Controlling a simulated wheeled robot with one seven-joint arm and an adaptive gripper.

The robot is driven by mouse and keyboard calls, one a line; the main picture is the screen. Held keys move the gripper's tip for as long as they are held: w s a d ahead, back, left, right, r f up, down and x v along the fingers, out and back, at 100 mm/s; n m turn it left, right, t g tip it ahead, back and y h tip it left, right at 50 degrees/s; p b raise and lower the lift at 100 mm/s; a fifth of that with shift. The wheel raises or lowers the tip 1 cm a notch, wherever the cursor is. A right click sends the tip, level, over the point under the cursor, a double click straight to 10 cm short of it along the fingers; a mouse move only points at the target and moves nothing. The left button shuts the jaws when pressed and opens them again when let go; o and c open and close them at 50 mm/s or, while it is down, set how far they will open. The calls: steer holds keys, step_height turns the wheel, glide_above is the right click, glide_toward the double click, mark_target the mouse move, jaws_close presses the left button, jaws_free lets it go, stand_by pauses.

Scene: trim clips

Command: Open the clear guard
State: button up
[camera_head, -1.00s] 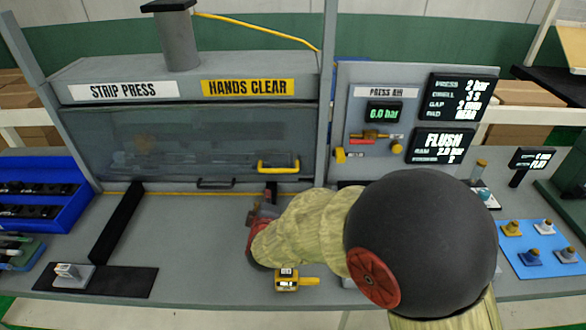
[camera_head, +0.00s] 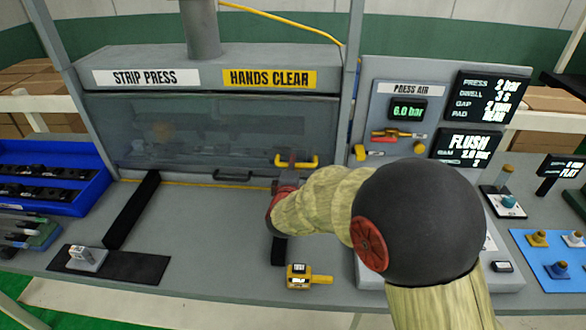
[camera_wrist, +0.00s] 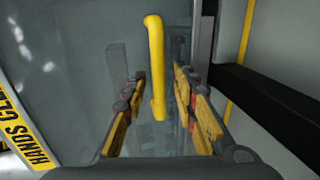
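The clear guard (camera_head: 215,132) is a see-through panel across the front of the strip press, and it is down. Its yellow handle (camera_head: 312,161) is at the lower right of the panel; in the wrist view the handle (camera_wrist: 156,65) runs upright near the middle. My gripper (camera_head: 291,168) is in front of the handle. In the wrist view my gripper (camera_wrist: 158,85) is open, with its yellow-padded fingers apart on either side of the handle's lower part. No contact with the handle is visible. My arm hides part of the bench in the head view.
A small dark handle (camera_head: 232,176) sits low on the press left of the yellow one. The press air panel (camera_head: 408,105) stands close on the right. A yellow gauge block (camera_head: 300,276) lies on the bench in front.

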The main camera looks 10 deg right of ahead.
steer(key=shift+w, duration=0.15)
steer(key=shift+c, duration=0.8)
jaws_close()
